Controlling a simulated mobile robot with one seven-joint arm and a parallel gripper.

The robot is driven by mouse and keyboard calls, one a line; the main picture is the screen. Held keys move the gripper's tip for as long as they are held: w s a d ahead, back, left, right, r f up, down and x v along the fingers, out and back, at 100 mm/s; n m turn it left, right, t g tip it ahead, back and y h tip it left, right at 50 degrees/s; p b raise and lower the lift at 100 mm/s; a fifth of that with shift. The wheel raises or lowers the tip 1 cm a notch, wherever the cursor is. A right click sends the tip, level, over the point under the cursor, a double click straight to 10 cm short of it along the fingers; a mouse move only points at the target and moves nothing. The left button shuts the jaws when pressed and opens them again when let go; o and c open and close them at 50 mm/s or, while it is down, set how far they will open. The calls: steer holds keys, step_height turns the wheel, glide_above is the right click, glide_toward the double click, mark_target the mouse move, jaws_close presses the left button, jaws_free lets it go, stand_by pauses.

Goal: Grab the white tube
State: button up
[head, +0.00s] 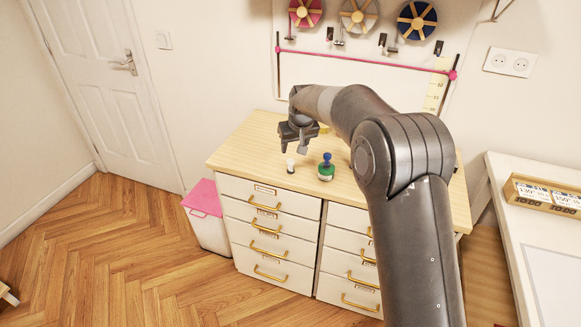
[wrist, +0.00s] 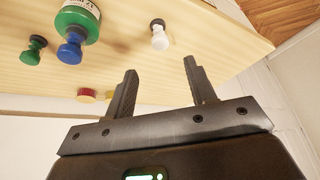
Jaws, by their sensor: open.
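The white tube (head: 290,166) is a small white piece with a dark end, on the wooden top of the drawer cabinet (head: 235,150), near its front edge. It also shows in the wrist view (wrist: 159,38), beyond my fingertips and roughly centred between them. My gripper (head: 294,146) is above the cabinet top, close to the tube in the head view. In the wrist view my gripper (wrist: 161,78) has its two fingers apart with nothing between them. The tube is apart from both fingers.
A green bottle with a blue cap (head: 326,168) stands right of the tube. The wrist view also shows a small green piece (wrist: 34,50) and red and yellow round pieces (wrist: 87,95). A pink-lidded bin (head: 204,205) stands left of the cabinet.

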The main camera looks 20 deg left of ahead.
mark_target(291, 162)
steer(key=x, duration=1)
steer(key=shift+s+d+f, duration=0.1)
steer(key=shift+s+f, duration=0.05)
steer(key=shift+s, duration=0.05)
steer(key=shift+w+f, duration=0.2)
steer(key=shift+f, duration=0.2)
steer(key=c, duration=1.1)
